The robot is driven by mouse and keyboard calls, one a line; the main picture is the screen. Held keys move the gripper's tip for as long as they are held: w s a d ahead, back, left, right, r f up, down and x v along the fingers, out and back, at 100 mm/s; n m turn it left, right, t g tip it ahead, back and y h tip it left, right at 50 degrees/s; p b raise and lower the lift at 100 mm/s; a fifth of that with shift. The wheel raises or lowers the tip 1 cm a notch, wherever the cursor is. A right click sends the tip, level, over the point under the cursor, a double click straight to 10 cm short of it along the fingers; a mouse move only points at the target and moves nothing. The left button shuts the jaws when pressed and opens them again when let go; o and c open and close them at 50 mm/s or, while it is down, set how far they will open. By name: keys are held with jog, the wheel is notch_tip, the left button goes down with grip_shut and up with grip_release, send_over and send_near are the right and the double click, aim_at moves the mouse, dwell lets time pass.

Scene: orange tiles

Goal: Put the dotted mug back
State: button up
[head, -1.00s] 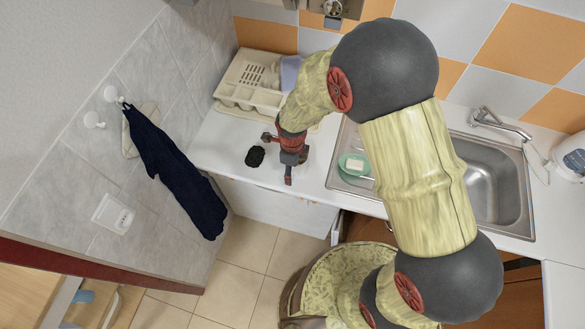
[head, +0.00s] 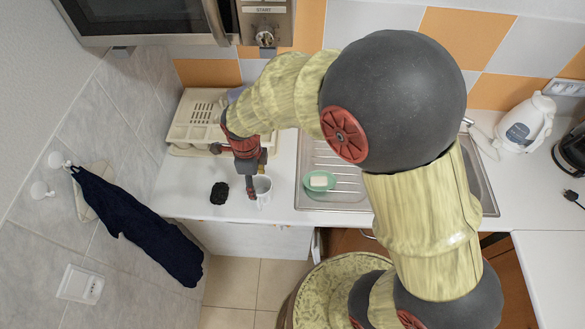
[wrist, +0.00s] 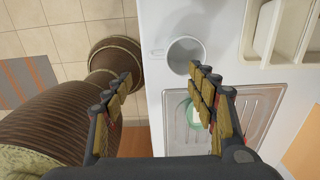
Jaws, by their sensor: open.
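A white mug (head: 263,188) stands on the counter near its front edge, partly hidden by my gripper in the head view; no dots can be made out. In the wrist view the mug (wrist: 186,54) shows its open mouth, with its handle to the left. My gripper (head: 236,170) is over the counter beside the mug. In the wrist view the gripper (wrist: 160,76) has its fingers spread apart with nothing between them; the mug lies beyond the right fingertips.
A cream dish rack (head: 190,135) stands at the back left, partly behind my arm. A black sponge-like thing (head: 219,193) lies left of the mug. A green soap dish (head: 318,182) with soap sits right, by the sink. A kettle (head: 524,124) and microwave (head: 150,18) are farther off.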

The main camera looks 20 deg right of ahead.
jog(key=s+d+r+n+t, duration=0.1)
jog(key=s+d+r+n, duration=0.1)
jog(key=d+r+n, duration=0.45)
jog(key=s+d+r+n+t, duration=0.1)
jog(key=d+r+n, duration=0.15)
jog(key=r, duration=0.65)
jog(key=s+d+r+n+t, duration=0.3)
jog(key=s+d+r+n, duration=0.4)
jog(key=s+n, duration=0.5)
notch_tip(320, 180, up, 2)
jog(key=shift+r+n, duration=0.25)
jog(key=shift+n, duration=0.25)
